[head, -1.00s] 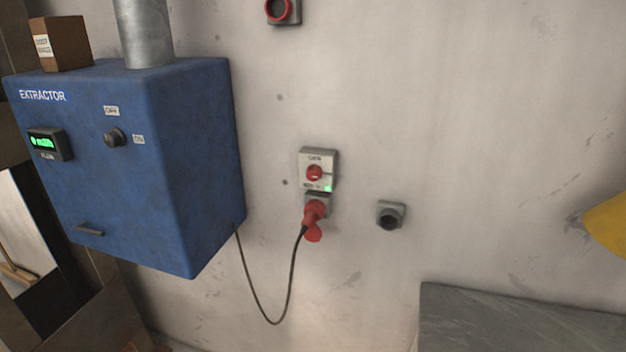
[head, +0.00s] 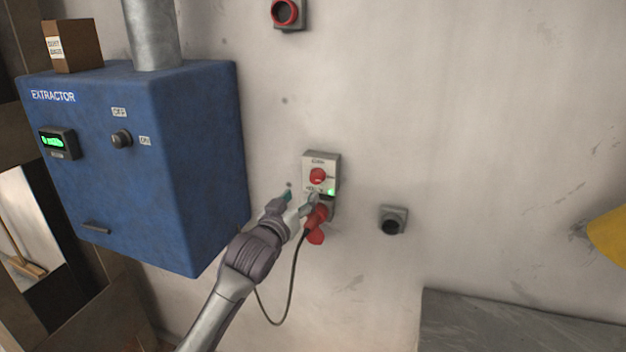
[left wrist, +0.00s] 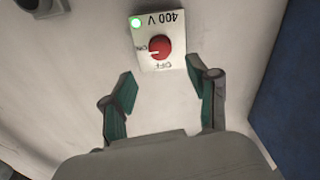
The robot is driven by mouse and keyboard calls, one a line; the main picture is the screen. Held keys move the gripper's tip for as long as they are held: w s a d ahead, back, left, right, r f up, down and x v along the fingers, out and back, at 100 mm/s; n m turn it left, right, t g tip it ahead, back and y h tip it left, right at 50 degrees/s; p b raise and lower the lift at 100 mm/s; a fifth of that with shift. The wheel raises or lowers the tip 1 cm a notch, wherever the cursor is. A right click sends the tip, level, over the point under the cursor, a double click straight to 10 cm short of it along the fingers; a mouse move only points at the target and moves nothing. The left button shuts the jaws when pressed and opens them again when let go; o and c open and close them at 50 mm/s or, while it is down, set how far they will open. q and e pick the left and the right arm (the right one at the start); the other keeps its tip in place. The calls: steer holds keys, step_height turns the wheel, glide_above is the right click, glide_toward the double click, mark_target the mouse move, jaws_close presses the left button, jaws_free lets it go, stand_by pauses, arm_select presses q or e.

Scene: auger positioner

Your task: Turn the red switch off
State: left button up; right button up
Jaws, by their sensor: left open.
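The red switch (head: 317,176) is a round red knob on a pale grey wall box (head: 322,158) with a lit green lamp. In the left wrist view the red knob (left wrist: 160,48) shows upside down, with its white mark toward the "ON" label and "OFF" printed at another side. My left gripper (head: 299,197) is just below and left of the box in the head view. Its two green-padded fingers (left wrist: 160,85) are spread wide with nothing between them, and the knob lies beyond their tips. The right gripper is not in view.
A red plug (head: 317,216) with a black cable hangs under the switch box, close to my left gripper. The blue extractor (head: 150,170) stands at left. A grey socket (head: 393,219) is on the wall at right. A grey surface (head: 510,320) lies at lower right.

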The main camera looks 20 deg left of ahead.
mark_target(315, 181)
arm_select(q)
steer(key=w, duration=0.3)
steer(key=w+p, duration=0.1)
steer(key=w, duration=0.4)
steer(key=shift+w+d+p, duration=0.35)
jaws_close()
